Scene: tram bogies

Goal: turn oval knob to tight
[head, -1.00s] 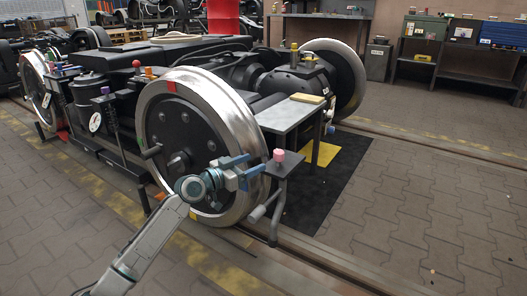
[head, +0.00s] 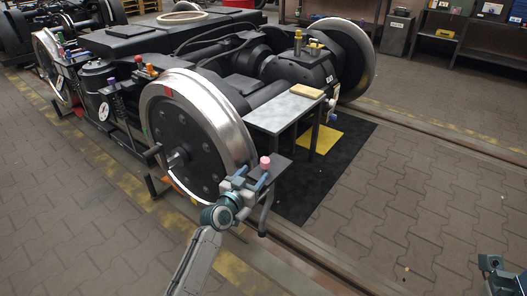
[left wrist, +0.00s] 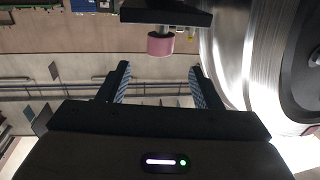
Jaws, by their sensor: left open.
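A pink knob (head: 265,163) stands on a small dark bracket (head: 277,170) beside the near wheel. It looks round, and I cannot make out an oval shape or a tight mark. My left gripper (head: 252,180) is just in front of the bracket, close to the knob. In the left wrist view the pink knob (left wrist: 160,44) hangs from the dark bracket (left wrist: 165,12), as that picture is upside down. It lies beyond the spread, empty fingers of my left gripper (left wrist: 160,82), with a gap between. Part of my right gripper (head: 497,272) shows at the lower right corner; its fingers are unclear.
The large steel wheel (head: 195,130) stands right beside my left gripper. A grey side table (head: 284,109) with a yellowish block (head: 306,91) is behind the bracket. Other coloured knobs, such as an orange one (head: 150,68), sit on the bogie. Paved floor at right is clear.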

